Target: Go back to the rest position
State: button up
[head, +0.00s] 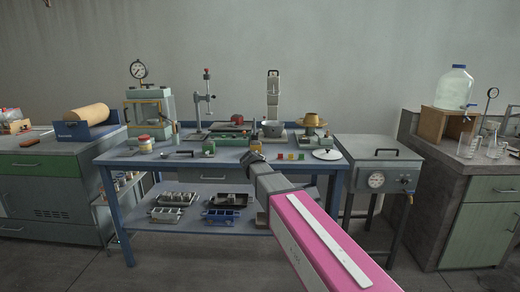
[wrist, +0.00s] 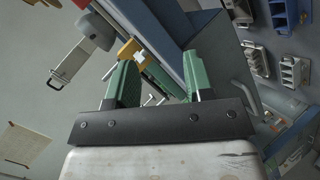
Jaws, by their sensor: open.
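My arm reaches forward over the front of the blue bench (head: 135,157), with my gripper (head: 253,157) near the middle of its front edge. In the wrist view my gripper (wrist: 158,72) shows two green fingers spread apart. It is open, and I see nothing held between them. In the head view the fingers are small, so their exact gap to the bench top is hard to tell.
A metal cabinet (head: 382,165) is at right. Moulds (head: 222,215) fill the lower shelf.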

jog(key=s+d+f+m+g, duration=0.6)
jog(key=s+d+f+g, duration=0.1)
jog(key=s+d+f, duration=0.85)
jog(key=s+d+f+m+g+y, duration=0.1)
jog(key=s+f, duration=0.3)
jog(key=s, duration=0.4)
jog(key=s+d+f+m+g+y, duration=0.1)
jog(key=s+d+f+m+g, duration=0.2)
jog(key=s, duration=0.4)
notch_tip(320, 180, down, 2)
jog(key=shift+s+d+f+m+g, duration=0.15)
jog(key=shift+s+d+m+g, duration=0.05)
jog(key=shift+s+m+g, duration=0.25)
